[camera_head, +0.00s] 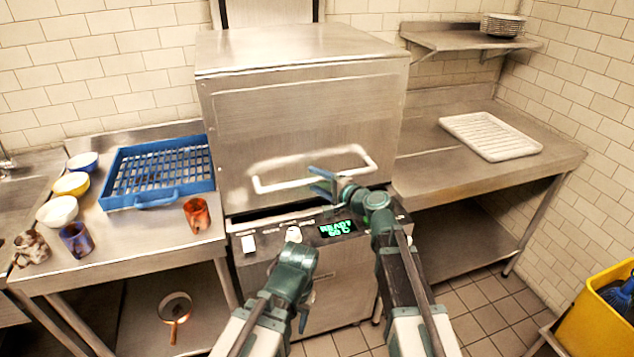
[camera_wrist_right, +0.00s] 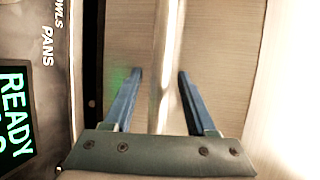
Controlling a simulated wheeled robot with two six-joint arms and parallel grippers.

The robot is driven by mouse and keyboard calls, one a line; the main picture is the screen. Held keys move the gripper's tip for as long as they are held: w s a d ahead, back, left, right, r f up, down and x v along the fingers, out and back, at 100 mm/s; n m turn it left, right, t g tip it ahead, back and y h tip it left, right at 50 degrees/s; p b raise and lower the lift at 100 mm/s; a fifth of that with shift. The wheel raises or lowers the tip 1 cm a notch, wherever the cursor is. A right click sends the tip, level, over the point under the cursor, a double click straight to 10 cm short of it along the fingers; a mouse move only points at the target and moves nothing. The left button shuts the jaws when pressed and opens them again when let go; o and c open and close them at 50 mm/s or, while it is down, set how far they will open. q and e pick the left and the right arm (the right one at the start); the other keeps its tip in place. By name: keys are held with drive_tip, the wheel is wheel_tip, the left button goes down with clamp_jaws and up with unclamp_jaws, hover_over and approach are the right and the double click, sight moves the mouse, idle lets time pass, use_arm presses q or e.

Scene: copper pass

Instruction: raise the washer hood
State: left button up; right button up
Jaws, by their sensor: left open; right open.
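The washer hood (camera_head: 300,125) is a large stainless box on the washer, sitting low with a narrow dark gap along its lower front edge. Its pale bar handle (camera_head: 275,183) crosses the front and also shows in the right wrist view (camera_wrist_right: 162,75). My right gripper (camera_head: 322,182) is at the handle's right part, open, and its blue fingers (camera_wrist_right: 160,85) lie on either side of the bar with space on both sides. My left gripper (camera_head: 295,262) is lower, in front of the control panel; its fingers are mostly hidden.
The panel has a lit green display (camera_head: 337,228) and a white switch (camera_head: 248,244). A blue rack (camera_head: 155,203), bowls and cups stand on the left counter. A white tray (camera_head: 490,136) lies on the right counter. A yellow bucket (camera_head: 600,318) stands at lower right.

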clamp_jaws()
idle(1.4)
